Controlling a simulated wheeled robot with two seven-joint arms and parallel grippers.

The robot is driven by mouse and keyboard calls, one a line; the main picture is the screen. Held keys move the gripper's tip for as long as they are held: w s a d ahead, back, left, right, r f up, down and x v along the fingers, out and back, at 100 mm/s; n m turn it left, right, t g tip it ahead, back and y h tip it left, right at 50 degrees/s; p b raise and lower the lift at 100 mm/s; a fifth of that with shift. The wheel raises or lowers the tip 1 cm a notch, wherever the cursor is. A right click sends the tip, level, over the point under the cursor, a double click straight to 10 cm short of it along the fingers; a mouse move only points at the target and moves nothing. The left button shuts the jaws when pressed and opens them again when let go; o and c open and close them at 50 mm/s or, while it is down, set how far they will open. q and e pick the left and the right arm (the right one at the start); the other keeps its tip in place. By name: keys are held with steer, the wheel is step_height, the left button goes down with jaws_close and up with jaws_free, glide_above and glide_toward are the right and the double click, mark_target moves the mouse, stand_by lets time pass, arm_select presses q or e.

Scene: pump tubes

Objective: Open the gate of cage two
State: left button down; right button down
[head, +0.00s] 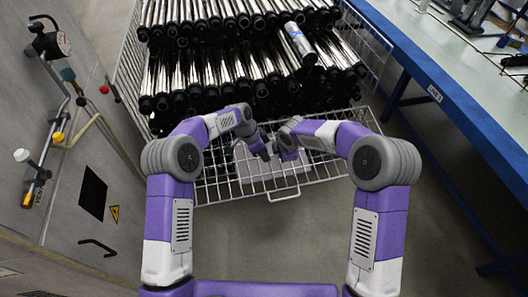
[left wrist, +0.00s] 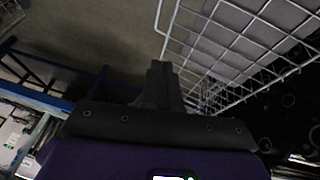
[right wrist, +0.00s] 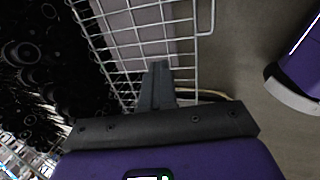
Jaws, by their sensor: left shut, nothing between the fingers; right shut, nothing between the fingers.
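A wire cage full of dark-ended, shiny metal tubes (head: 190,85) stands ahead in the head view. Its wire front gate (head: 330,174) spreads toward me below the tube ends, with a small loop handle (head: 284,196) on its near edge. A pale plate shows behind the mesh. I cannot tell whether the gate is latched. My left gripper (head: 266,154) and right gripper (head: 287,155) are close together over the gate, both shut and empty. The gate mesh is right of the fingers in the left wrist view (left wrist: 230,50) and above them in the right wrist view (right wrist: 145,40).
A grey machine cabinet (head: 60,210) with levers and pipes stands on the left. A blue-framed workbench (head: 465,85) runs along the right. The floor (head: 270,245) in front of the gate is clear.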

arm_select(q)
steer(key=shift+s+d+f, duration=0.1)
steer(key=shift+s+f, duration=0.25)
steer(key=shift+f, duration=0.3)
arm_select(e)
steer(key=c, duration=1.8)
jaws_free()
steer(key=o, duration=0.6)
steer(key=shift+o, duration=0.2)
